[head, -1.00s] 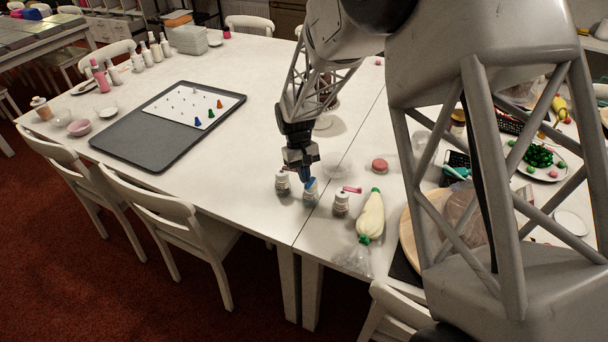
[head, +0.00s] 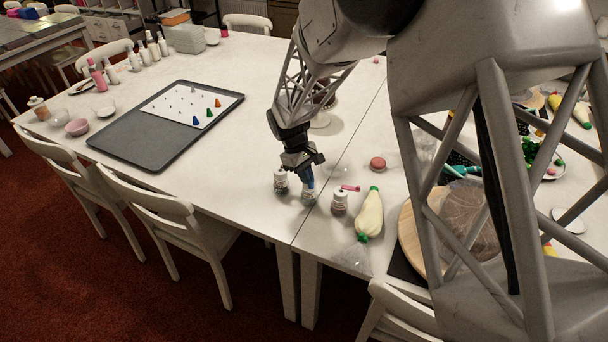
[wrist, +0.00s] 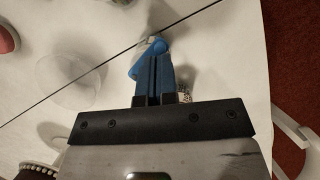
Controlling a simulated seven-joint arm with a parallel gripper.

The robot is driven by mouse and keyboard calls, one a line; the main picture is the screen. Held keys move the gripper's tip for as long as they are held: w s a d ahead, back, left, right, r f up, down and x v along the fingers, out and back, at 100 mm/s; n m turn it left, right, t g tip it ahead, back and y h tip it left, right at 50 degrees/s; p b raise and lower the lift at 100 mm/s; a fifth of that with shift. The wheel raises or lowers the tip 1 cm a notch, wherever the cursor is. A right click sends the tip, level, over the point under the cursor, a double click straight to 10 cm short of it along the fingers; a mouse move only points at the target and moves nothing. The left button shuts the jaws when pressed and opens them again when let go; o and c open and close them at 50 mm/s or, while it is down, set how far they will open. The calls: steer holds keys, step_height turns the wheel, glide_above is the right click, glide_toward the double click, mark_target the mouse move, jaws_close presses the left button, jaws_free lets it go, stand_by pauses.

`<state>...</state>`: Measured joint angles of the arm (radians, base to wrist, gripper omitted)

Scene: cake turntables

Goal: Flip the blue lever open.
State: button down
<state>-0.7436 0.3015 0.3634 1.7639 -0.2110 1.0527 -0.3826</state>
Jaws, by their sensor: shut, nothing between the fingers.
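The jar with the blue lever (wrist: 135,65) is the middle of three small jars; its body shows in the head view (head: 309,196). The lever's blue edge shows around my fingertips in the wrist view, and its exact angle is hard to tell. My gripper (wrist: 154,60) has blue fingers, shut together with nothing between them. In the head view my gripper (head: 308,184) points down at the top of the middle jar, tilted. The fingertips are at the lever, seemingly against it; they hide part of it, and contact is not certain.
A similar jar (head: 280,182) stands close on the left and another jar (head: 340,203) with a pink lever (head: 351,188) on the right. A piping bag (head: 369,215) lies further right. The table left of the jars is clear up to the grey tray (head: 128,149).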

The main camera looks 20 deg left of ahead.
steer(key=n, duration=0.2)
steer(key=d+n+t, duration=0.1)
steer(key=n+t, duration=0.1)
steer(key=n, duration=0.1)
steer(key=shift+d+n, duration=0.3)
steer(key=shift+d, duration=0.05)
steer(key=n, duration=0.2)
steer(key=d+n+t, duration=0.1)
steer(key=n, duration=0.1)
steer(key=w+n+t, duration=0.1)
steer(key=n, duration=0.1)
steer(key=shift+d+y, duration=0.15)
steer(key=shift+y, duration=0.25)
steer(key=shift+w, duration=0.15)
steer(key=shift+w+a, duration=0.35)
steer(key=shift+a, duration=0.3)
steer(key=shift+r, duration=0.15)
steer(key=v, duration=0.9)
steer(key=shift+a+r, duration=0.25)
steer(key=shift+r, duration=0.05)
